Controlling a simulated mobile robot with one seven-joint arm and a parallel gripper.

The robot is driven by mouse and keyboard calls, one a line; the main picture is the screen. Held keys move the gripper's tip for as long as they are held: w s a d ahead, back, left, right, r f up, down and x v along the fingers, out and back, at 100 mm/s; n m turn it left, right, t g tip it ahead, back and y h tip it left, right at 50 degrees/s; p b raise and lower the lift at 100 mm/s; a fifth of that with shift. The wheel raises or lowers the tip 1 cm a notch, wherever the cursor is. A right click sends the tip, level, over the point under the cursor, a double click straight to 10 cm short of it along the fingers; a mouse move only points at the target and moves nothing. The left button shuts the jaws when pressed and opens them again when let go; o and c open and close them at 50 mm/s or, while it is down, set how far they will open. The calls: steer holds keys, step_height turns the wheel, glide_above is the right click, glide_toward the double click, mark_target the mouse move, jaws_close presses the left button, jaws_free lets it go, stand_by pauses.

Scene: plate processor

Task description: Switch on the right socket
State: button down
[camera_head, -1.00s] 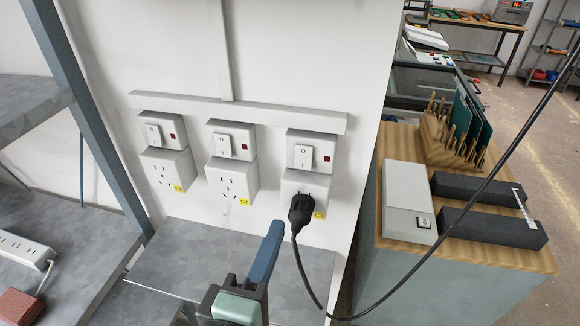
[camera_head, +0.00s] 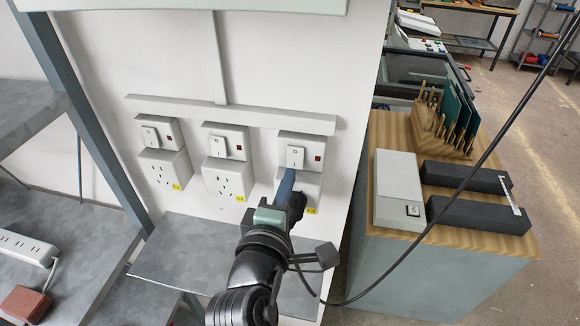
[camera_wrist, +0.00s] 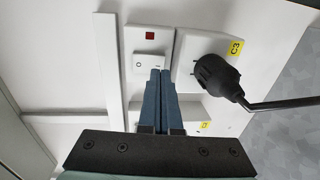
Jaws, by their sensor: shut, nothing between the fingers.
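The right socket is a white switch box (camera_head: 308,142) above a white outlet box (camera_head: 310,188) on the wall. Its switch is a white rocker (camera_head: 295,156) beside a small dark red light (camera_head: 318,159). The rocker also shows in the wrist view (camera_wrist: 145,65). A black plug (camera_wrist: 216,79) is in the outlet; my gripper partly covers it in the head view. My gripper (camera_head: 286,172) is shut and empty, its blue fingertips at the rocker's lower end. In the wrist view the tips (camera_wrist: 160,73) overlap the rocker's edge; I cannot tell whether they touch it.
Two similar sockets, a middle one (camera_head: 228,180) and a left one (camera_head: 165,168), are to the left. A black cable (camera_head: 440,220) runs from the plug to the upper right. A metal shelf (camera_head: 190,262) lies below; a wooden-topped cabinet (camera_head: 390,130) stands right.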

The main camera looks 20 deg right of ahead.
steer(key=shift+x, duration=1)
steer(key=shift+f, duration=0.1)
steer(key=shift+f+b, duration=0.2)
steer(key=shift+b, duration=0.25)
steer(key=shift+d+r, duration=0.1)
steer(key=shift+r, duration=0.15)
